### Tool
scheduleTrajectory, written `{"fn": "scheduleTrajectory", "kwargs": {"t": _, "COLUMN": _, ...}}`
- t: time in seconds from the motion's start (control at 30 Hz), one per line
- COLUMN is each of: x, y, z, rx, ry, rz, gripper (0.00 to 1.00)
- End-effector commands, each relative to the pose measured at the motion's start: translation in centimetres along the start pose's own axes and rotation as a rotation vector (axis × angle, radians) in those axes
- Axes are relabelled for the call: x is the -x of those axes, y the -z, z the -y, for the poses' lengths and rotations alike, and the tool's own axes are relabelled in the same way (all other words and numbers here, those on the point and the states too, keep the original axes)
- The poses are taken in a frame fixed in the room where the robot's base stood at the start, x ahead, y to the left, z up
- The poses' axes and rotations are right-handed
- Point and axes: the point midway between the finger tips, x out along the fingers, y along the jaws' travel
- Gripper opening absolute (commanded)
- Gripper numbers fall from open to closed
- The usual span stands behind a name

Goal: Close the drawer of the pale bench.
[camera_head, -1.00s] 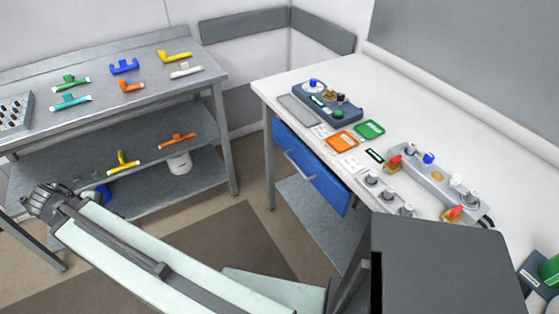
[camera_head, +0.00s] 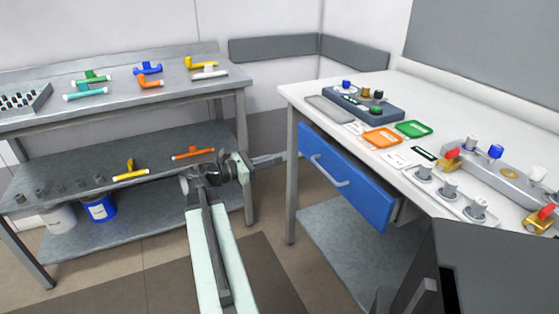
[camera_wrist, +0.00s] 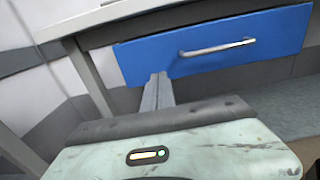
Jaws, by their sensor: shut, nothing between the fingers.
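The pale bench (camera_head: 455,108) stands at the right with a white top. Its drawer has a blue front (camera_head: 365,197) and a silver bar handle (camera_head: 328,170). The drawer front seems to stand a little out from the bench, with a grey side showing behind its right edge. The wrist view shows the blue front (camera_wrist: 150,56) and handle (camera_wrist: 218,48) ahead. My gripper (camera_head: 288,157) is shut and empty, pointing right towards the drawer's left end. In the wrist view its fingers (camera_wrist: 158,80) overlap the lower left of the blue front; contact cannot be told.
A grey metal bench (camera_head: 130,92) at the left holds coloured fittings, with a lower shelf (camera_head: 90,205) beside my arm. The pale bench's lower shelf (camera_head: 345,245) lies under the drawer. Trays and knobbed devices cover its top. Open floor lies between the benches.

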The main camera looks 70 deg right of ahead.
Motion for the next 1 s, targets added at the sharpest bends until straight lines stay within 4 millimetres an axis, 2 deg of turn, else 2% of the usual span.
{"fn": "scheduleTrajectory", "kwargs": {"t": 0.03, "x": -1.2, "y": 0.0, "z": 0.1, "rx": 0.0, "ry": 0.004, "rz": 0.0, "gripper": 0.0}}
{"fn": "scheduleTrajectory", "kwargs": {"t": 0.3, "x": -7.1, "y": 0.1, "z": 0.0, "rx": -0.001, "ry": 0.004, "rz": -0.001, "gripper": 0.0}}
{"fn": "scheduleTrajectory", "kwargs": {"t": 0.5, "x": -10.2, "y": 0.1, "z": 0.0, "rx": -0.002, "ry": 0.003, "rz": -0.002, "gripper": 0.0}}
{"fn": "scheduleTrajectory", "kwargs": {"t": 0.7, "x": -11.2, "y": 0.1, "z": 0.0, "rx": -0.002, "ry": 0.001, "rz": -0.002, "gripper": 0.0}}
{"fn": "scheduleTrajectory", "kwargs": {"t": 1.0, "x": -11.3, "y": 0.1, "z": 0.0, "rx": -0.002, "ry": 0.001, "rz": -0.002, "gripper": 0.0}}
